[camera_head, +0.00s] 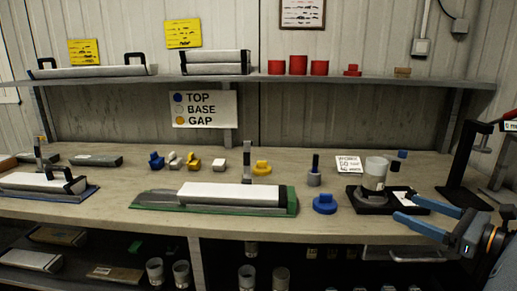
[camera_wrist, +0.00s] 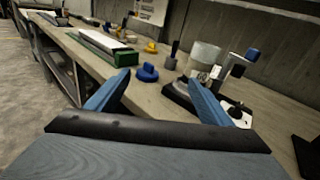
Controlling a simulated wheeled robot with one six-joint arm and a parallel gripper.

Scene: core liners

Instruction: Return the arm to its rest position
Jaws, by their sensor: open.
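My gripper (camera_head: 419,218) is at the right end of the bench in the head view, its two blue fingers spread and pointing left. It also shows in the wrist view (camera_wrist: 155,98), with nothing between the fingers. The fingers are in front of the bench's front edge area, near a black base (camera_head: 351,200) that carries a clear-and-grey cylinder (camera_head: 376,172). I cannot tell the exact gap between the fingers and that base. The arm behind the gripper is mostly cut off at the right edge.
The wooden bench (camera_head: 330,225) holds a white liner (camera_head: 228,192) on a green tray (camera_head: 170,203), a blue cap (camera_head: 325,204) and a yellow cap (camera_head: 262,168). A black stand (camera_head: 455,190) rises at the right. A shelf (camera_head: 230,78) runs above. The floor (camera_wrist: 35,105) looks clear at left in the wrist view.

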